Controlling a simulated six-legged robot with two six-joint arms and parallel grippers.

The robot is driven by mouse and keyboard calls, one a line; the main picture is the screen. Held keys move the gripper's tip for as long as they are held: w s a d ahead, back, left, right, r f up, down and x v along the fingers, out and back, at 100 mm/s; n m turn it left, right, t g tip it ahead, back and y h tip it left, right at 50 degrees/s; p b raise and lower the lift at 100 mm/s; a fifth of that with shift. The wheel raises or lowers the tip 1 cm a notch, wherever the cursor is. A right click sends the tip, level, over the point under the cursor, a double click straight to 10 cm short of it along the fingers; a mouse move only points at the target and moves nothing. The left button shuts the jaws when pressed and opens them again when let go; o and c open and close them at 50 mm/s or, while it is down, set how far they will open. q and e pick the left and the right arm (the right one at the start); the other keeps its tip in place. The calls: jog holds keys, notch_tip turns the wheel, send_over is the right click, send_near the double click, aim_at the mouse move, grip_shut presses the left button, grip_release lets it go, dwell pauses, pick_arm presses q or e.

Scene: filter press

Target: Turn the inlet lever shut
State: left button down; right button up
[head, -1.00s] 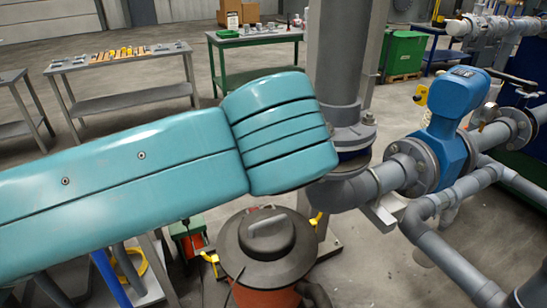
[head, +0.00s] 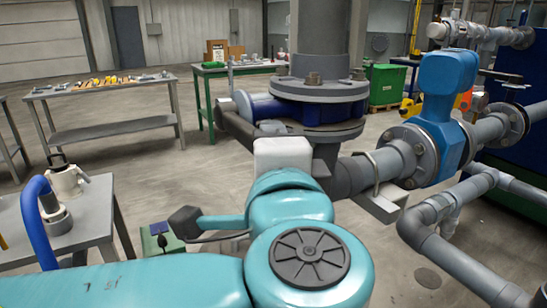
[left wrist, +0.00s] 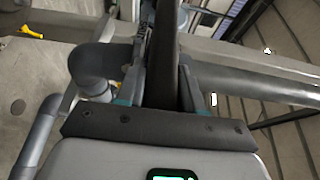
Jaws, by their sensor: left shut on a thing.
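The inlet lever (head: 238,126) looks like a dark grey bar beside the blue valve body (head: 290,112), which sits between two flanges on the thick vertical pipe. In the left wrist view a dark bar (left wrist: 162,90), which appears to be this lever, runs between the fingers of my left gripper (left wrist: 163,55). The gripper is shut on it. In the head view a pale block in front of the valve seems to be the gripper's housing; its fingers are hidden there. My right gripper is in neither view.
A blue unit (head: 443,100) sits on the horizontal pipe to the right. Grey pipes (head: 450,255) bend across the lower right. A grey table (head: 90,215) with a blue hose (head: 35,215) stands at left. A workbench (head: 105,90) is behind, with open floor between.

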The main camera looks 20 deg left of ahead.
pick_arm(q)
jog(key=shift+f, duration=0.3)
jog(key=c, duration=0.8)
grip_release()
jog(key=shift+s+a, duration=0.1)
jog(key=shift+s, duration=0.05)
jog(key=shift+r, duration=0.1)
